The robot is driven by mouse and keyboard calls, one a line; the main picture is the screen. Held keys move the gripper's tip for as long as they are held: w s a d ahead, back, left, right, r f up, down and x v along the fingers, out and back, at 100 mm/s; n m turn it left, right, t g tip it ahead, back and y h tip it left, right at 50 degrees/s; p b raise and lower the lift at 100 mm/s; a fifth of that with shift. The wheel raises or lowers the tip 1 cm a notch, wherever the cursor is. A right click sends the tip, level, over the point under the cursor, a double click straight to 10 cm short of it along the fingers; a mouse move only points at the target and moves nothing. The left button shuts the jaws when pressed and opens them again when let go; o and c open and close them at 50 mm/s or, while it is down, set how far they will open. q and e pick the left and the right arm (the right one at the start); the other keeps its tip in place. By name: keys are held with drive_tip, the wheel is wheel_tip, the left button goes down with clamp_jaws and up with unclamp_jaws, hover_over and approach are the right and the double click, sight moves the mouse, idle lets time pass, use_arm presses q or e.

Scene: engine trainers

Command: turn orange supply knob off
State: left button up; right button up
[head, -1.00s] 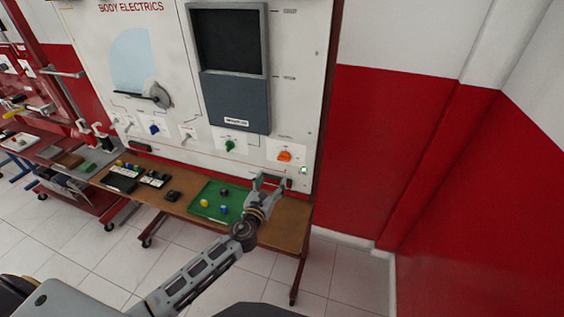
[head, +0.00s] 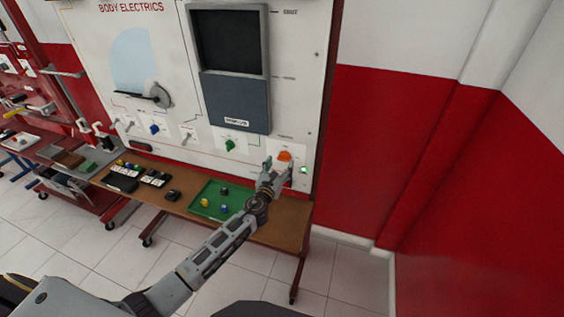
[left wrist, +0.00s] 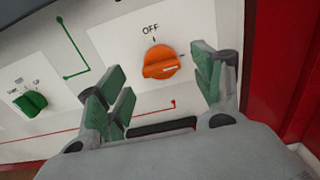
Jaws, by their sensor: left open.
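The orange supply knob (head: 285,156) is on the lower right of the white training panel. In the left wrist view the orange knob (left wrist: 161,62) sits below the printed word OFF, and its grip bar lies roughly sideways, pointing right rather than up at OFF. My left gripper (head: 278,167) is open just below the knob in the head view. In the left wrist view its green-padded fingers (left wrist: 160,88) are spread to the left and right of the knob, apart from it, with nothing between them. My right gripper is not in view.
A green knob (head: 230,145) is left of the orange one on the panel (head: 325,100). Below stands a brown bench (head: 283,232) with a green tray (head: 218,189) of small coloured parts. A red and white wall is to the right.

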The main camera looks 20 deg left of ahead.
sight(284, 158)
use_arm(q)
drive_tip(key=shift+w, duration=1.45)
drive_tip(key=c, duration=1)
